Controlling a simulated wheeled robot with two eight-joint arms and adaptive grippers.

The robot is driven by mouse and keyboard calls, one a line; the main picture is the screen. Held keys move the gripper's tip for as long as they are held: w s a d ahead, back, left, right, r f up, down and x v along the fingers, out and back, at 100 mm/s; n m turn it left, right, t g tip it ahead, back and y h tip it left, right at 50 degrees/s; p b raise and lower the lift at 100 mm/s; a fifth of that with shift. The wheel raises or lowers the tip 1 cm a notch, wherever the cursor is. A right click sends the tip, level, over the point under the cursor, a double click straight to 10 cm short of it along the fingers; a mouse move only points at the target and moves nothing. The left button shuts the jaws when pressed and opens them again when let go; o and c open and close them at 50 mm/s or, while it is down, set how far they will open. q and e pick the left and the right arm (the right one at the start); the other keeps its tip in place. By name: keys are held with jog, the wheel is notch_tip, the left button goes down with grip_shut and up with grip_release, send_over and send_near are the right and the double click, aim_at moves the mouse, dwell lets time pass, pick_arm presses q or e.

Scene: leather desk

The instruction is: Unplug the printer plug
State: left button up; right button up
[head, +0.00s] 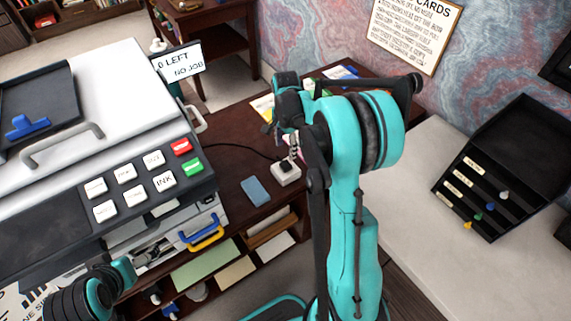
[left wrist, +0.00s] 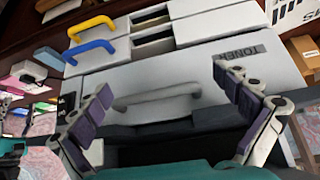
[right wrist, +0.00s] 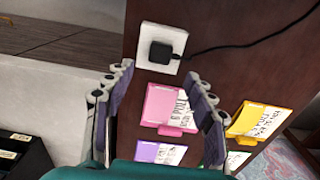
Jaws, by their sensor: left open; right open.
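The black printer plug (right wrist: 161,52) sits in a white socket plate (right wrist: 149,68) on the brown wood in the right wrist view, its cable running off to the upper right. In the head view the white socket (head: 287,178) lies on the dark desk, and the cable (head: 235,146) leads left towards the printer (head: 115,90). My right gripper (right wrist: 158,76) is open and empty, its fingertips spread on either side just short of the socket; it is partly hidden in the head view (head: 290,140). My left gripper (left wrist: 163,84) is open before the printer's toner drawer (left wrist: 195,95).
Pink (right wrist: 170,106), yellow (right wrist: 262,121) and purple note pads lie near the socket. A blue phone-like slab (head: 255,191) lies left of it. A black compartment box (head: 500,165) stands on the pale surface at right. Blue and yellow drawer handles (head: 203,233) project from the printer.

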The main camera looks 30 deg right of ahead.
aim_at(286, 164)
notch_tip(286, 164, down, 9)
jog(key=b, duration=0.6)
jog(key=shift+b, duration=0.3)
jog(key=shift+s, duration=0.1)
dwell(0.4)
dwell(0.5)
grip_shut()
jog(key=shift+r, duration=0.15)
jog(key=shift+r+p, duration=2.15)
jog(key=shift+r, duration=0.7)
